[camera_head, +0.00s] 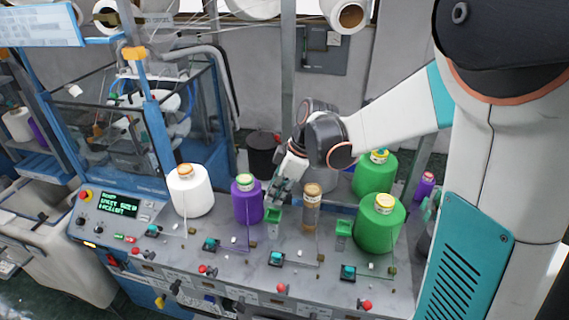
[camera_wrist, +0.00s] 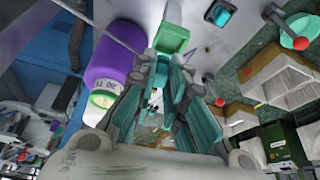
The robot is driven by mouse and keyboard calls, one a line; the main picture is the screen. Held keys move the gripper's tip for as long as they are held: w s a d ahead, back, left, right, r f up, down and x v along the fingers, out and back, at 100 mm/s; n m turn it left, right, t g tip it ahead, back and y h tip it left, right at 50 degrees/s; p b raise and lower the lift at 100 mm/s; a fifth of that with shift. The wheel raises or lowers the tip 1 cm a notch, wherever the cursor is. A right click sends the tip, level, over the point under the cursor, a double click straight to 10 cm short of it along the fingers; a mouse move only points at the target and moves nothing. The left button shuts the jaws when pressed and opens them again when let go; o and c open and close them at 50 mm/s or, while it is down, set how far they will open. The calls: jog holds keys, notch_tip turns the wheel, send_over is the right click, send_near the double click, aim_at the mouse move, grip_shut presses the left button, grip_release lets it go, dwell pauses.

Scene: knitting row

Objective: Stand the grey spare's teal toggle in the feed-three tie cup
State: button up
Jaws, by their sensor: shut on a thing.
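My gripper (camera_head: 277,194) is low over the machine's grey top, between the purple cone and the nearly bare brown cone. In the wrist view its fingers (camera_wrist: 163,68) are closed together on something small. Teal shows between them, probably the teal toggle, but the fingers hide most of it. A green tie cup (camera_head: 274,216) stands just in front of the fingertips, and it also shows beyond them in the wrist view (camera_wrist: 172,37). A second green cup (camera_head: 343,230) stands farther right. I cannot read which cup is feed three. A grey form (camera_head: 322,181), perhaps the grey spare, is partly hidden behind my wrist.
A white cone (camera_head: 191,193) and the purple cone (camera_head: 248,200) stand left of my gripper. The brown cone (camera_head: 312,207) is close on its right, with green cones (camera_head: 379,222) beyond. Thin wire guides, teal buttons and red knobs line the front edge.

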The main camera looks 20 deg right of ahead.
jog(key=shift+w+a+f, duration=0.2)
jog(key=shift+a+f, duration=0.1)
jog(key=shift+a, duration=0.05)
jog(key=shift+s+a+n, duration=0.15)
jog(key=shift+n, duration=0.15)
jog(key=shift+s, duration=0.55)
jog(key=shift+w+f, duration=0.35)
jog(key=shift+f, duration=0.1)
jog(key=shift+s+f+b, duration=0.2)
jog(key=shift+f+b, duration=0.05)
jog(key=shift+b, duration=0.2)
jog(key=shift+w+f, duration=0.15)
jog(key=shift+f, duration=0.35)
jog(key=shift+f+b, duration=0.7)
jog(key=shift+b, duration=0.2)
jog(key=shift+s+f+b, duration=0.25)
jog(key=shift+s+b, duration=0.05)
